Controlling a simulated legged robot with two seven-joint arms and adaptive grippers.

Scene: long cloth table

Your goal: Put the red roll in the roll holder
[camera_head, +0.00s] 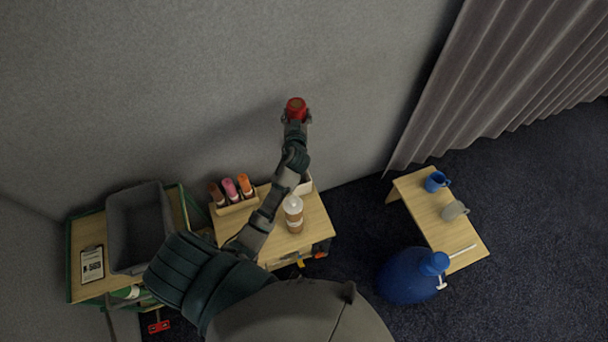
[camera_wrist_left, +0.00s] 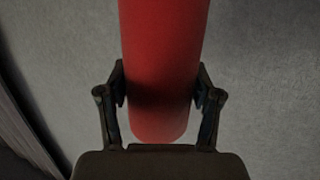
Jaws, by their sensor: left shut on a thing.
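The red roll (camera_head: 296,106) is held up against the grey wall side in the head view, above and beyond the wooden table. My left gripper (camera_head: 296,118) is shut on it. In the left wrist view the red roll (camera_wrist_left: 164,65) stands between the two fingers of my left gripper (camera_wrist_left: 160,92), one on each side. The roll holder (camera_head: 237,204) is on the table, left of my arm, with brown, pink and orange rolls (camera_head: 229,187) in it. My right gripper does not show.
A lidded coffee cup (camera_head: 293,212) stands on the table (camera_head: 305,236), close to my left arm. A white box (camera_head: 304,184) is partly hidden behind the arm. A grey bin (camera_head: 140,222) and a clipboard (camera_head: 92,264) are at left. A bench (camera_head: 425,205) with mugs is at right.

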